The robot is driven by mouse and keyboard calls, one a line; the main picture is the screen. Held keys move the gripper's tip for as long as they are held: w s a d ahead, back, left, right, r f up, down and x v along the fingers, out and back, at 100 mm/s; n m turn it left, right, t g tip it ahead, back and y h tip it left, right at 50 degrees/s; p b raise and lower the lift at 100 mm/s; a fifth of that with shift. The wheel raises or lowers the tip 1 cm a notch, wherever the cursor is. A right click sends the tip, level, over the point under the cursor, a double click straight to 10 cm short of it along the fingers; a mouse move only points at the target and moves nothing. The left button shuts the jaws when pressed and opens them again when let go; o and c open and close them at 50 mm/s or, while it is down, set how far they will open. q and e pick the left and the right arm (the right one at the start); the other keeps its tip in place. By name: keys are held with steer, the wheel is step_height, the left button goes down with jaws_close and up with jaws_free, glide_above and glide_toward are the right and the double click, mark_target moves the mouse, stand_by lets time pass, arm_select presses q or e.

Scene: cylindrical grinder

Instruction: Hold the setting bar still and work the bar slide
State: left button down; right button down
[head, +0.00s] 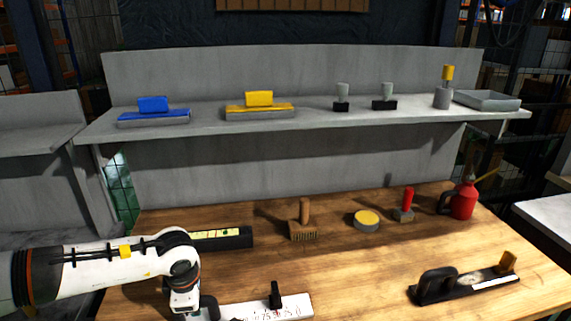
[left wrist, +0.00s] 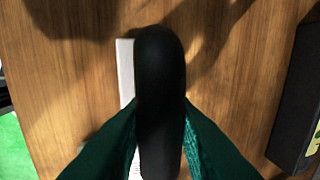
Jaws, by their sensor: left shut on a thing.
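The setting bar (head: 293,305) is a white bar with dark marks and numbers, lying on the wooden bench at the bottom of the head view. A black upright bar slide (head: 275,295) stands on it. My left gripper (head: 197,312) is at the bar's left end, low in the head view. In the left wrist view its green fingers (left wrist: 160,125) are shut on a black rounded grip (left wrist: 160,75). The white bar (left wrist: 125,70) shows beside and partly behind that grip. How the grip joins the bar is hidden. My right gripper is out of view.
A dark block with a yellow strip (head: 222,238) lies behind the bar. A brush (head: 304,225), yellow-topped tin (head: 367,220), red-handled tool (head: 405,207) and red oil can (head: 463,201) stand farther back. A black-handled tool (head: 450,289) lies right. The bench between is clear.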

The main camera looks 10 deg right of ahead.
arm_select(q)
steer(key=c, duration=1.1)
jaws_free()
steer(key=shift+c, duration=0.2)
step_height(320, 180, up, 12)
steer(key=s, duration=0.2)
steer(key=shift+s, duration=0.2)
steer(key=shift+f, duration=0.15)
